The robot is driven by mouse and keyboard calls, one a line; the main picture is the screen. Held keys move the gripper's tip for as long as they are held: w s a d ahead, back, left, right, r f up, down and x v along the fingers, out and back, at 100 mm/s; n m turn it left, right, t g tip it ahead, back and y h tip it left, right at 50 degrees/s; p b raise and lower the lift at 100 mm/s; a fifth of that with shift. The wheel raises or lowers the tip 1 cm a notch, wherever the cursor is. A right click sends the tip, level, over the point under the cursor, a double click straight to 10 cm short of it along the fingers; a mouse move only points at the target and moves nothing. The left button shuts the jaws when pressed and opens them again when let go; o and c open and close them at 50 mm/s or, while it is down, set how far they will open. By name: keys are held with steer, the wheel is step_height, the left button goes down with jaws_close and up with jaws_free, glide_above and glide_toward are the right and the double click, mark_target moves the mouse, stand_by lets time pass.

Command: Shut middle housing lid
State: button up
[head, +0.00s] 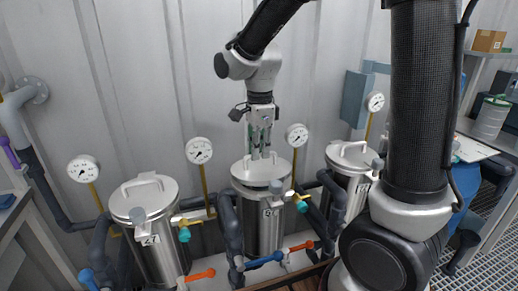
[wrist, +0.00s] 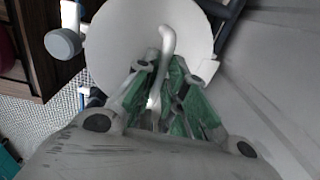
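The middle housing (head: 264,228) is an upright steel cylinder. Its round pale lid (head: 243,173) sits over the top, with a darker band of rim showing under its front edge, so it looks slightly raised or tilted; I cannot tell whether it is fully seated. In the wrist view the lid (wrist: 115,45) fills the upper middle, with its bent bar handle (wrist: 166,40) running down between the green finger pads. My gripper (head: 260,154) points down at the handle. Its fingers (wrist: 158,95) are close on both sides of it and look shut on it. The fingers hide part of the handle.
The left housing (head: 150,240) and right housing (head: 352,180) stand on either side, with lids on top. Pressure gauges (head: 199,151) (head: 297,135) on yellow stems, dark pipes and coloured valve handles (head: 265,260) crowd the housings. A corrugated wall (head: 150,60) is behind.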

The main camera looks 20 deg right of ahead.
mark_target(261, 169)
jaws_close()
steer(key=shift+s+f, duration=0.8)
steer(key=shift+f, duration=0.1)
steer(key=o, duration=0.7)
jaws_free()
steer(key=shift+r, duration=0.15)
step_height(261, 169, up, 12)
steer(key=shift+s, duration=0.15)
